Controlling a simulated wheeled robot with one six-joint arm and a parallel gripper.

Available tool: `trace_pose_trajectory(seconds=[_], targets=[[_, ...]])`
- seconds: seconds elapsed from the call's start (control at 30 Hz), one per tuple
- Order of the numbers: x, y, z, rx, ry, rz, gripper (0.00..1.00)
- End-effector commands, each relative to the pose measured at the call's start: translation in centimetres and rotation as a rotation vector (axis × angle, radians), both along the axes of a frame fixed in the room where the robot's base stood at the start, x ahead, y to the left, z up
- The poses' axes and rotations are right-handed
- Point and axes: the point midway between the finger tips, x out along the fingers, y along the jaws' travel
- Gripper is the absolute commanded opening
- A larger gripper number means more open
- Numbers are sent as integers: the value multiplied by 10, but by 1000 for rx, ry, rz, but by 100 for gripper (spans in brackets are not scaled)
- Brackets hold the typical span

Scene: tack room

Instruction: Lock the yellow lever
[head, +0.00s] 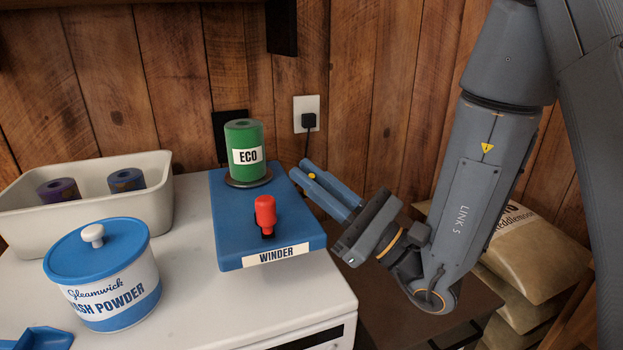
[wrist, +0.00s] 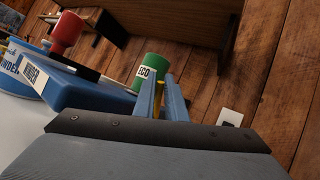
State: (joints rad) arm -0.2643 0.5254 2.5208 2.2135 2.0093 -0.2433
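The blue winder (head: 228,228) lies on the white top, with a red knob (head: 265,212) upright near its front; both also show in the wrist view, the winder (wrist: 85,93) and knob (wrist: 67,32). A small yellow piece (head: 312,176), probably the yellow lever, shows between the fingers of my gripper (head: 303,170), just right of the winder. In the wrist view the yellow piece (wrist: 159,88) stands between the two blue-grey fingers (wrist: 160,78). The fingers hide most of it. I cannot tell whether they touch it.
A green ECO roll (head: 243,150) stands on the winder's back. A cream bin (head: 100,205) with two rolls and a wash powder tub (head: 110,280) are at left. A wall socket (head: 306,112) is behind. Sacks (head: 530,255) are stacked at right.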

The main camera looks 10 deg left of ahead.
Motion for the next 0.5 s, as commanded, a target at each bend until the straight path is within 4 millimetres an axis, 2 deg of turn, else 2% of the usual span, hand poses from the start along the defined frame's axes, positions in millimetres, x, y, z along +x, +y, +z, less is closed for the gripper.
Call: trace_pose_trajectory(seconds=[0.03, 0.1, 0.5], targets=[[0, 0, 0, 0, 0, 0, 20], [0, 0, 0, 0, 0, 0, 27], [0, 0, -1, -1, 2, 0, 27]])
